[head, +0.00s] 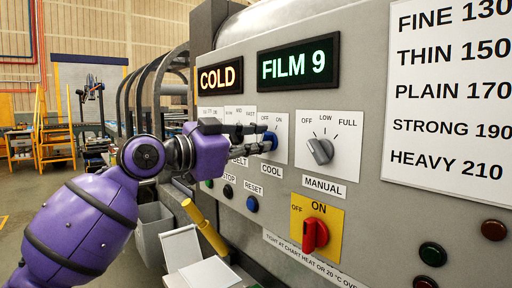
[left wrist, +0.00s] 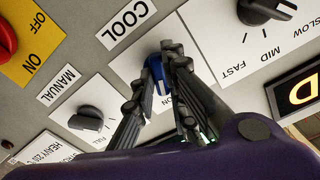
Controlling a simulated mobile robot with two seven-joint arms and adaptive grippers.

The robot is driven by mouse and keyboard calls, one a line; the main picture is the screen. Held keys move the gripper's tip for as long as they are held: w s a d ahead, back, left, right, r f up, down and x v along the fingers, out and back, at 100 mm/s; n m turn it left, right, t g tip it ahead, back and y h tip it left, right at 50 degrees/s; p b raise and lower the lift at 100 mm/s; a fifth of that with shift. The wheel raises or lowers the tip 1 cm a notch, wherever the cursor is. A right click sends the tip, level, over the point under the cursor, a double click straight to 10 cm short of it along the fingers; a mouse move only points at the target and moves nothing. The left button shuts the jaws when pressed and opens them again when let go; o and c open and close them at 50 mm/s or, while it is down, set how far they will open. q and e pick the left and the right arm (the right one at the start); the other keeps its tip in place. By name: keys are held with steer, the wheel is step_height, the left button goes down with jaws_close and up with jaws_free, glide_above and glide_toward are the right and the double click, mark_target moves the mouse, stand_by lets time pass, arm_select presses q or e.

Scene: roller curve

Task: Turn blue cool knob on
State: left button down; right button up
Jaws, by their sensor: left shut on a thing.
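The blue cool knob (head: 269,141) sits on a white plate marked OFF and ON, above the COOL label (head: 271,170). My left gripper (head: 262,140) reaches it from the left and is shut on it. In the left wrist view the blue knob (left wrist: 158,74) shows between the fingertips of my left gripper (left wrist: 162,75). The fingers hide part of the plate, so I cannot tell exactly which mark the knob points at. My right gripper is in neither view.
To the right is a grey knob (head: 320,150) marked OFF, LOW and FULL. Below are a red switch (head: 314,235) on a yellow plate and a blue RESET button (head: 252,203). Displays read COLD (head: 220,78) and FILM 9 (head: 298,62).

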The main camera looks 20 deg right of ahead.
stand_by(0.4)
arm_select(q)
steer(key=c, duration=1.8)
jaws_free()
steer(key=shift+o, duration=0.2)
steer(key=shift+a, duration=0.1)
steer(key=v, duration=1.2)
steer(key=shift+r, duration=0.1)
